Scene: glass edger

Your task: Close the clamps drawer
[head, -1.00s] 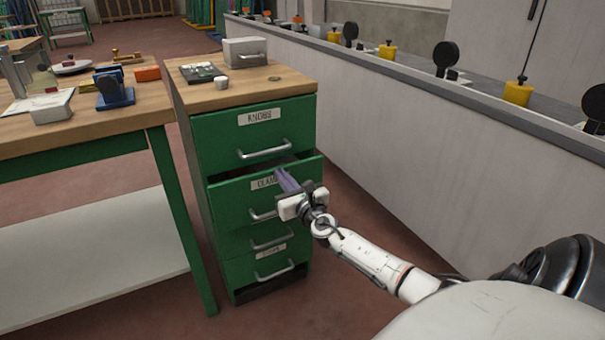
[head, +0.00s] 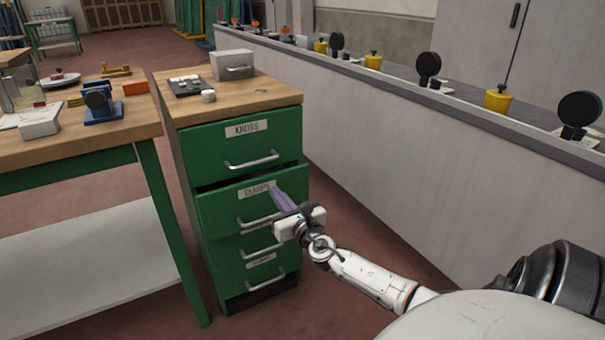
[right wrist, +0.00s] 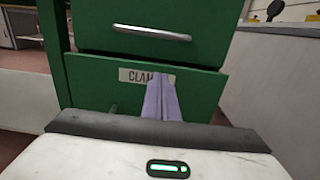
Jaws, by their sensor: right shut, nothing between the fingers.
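The clamps drawer (head: 213,211) is the second from the top in the green cabinet. Its front stands slightly proud, with a narrow dark gap above it. Its label is partly covered by my right gripper (head: 278,193), whose purple fingers are shut with nothing between them. In the right wrist view, the fingertips (right wrist: 161,82) overlap the label on the clamps drawer front (right wrist: 90,85); they look to be at or against it. The drawer's handle (head: 258,221) is partly hidden by the gripper. My left gripper is not in view.
The knobs drawer (head: 215,150) above looks shut. A grey box (head: 232,64) and a dark tray (head: 187,85) stand on the cabinet top. A workbench (head: 80,130) is at the left, and a long grey partition (head: 400,150) runs along the right.

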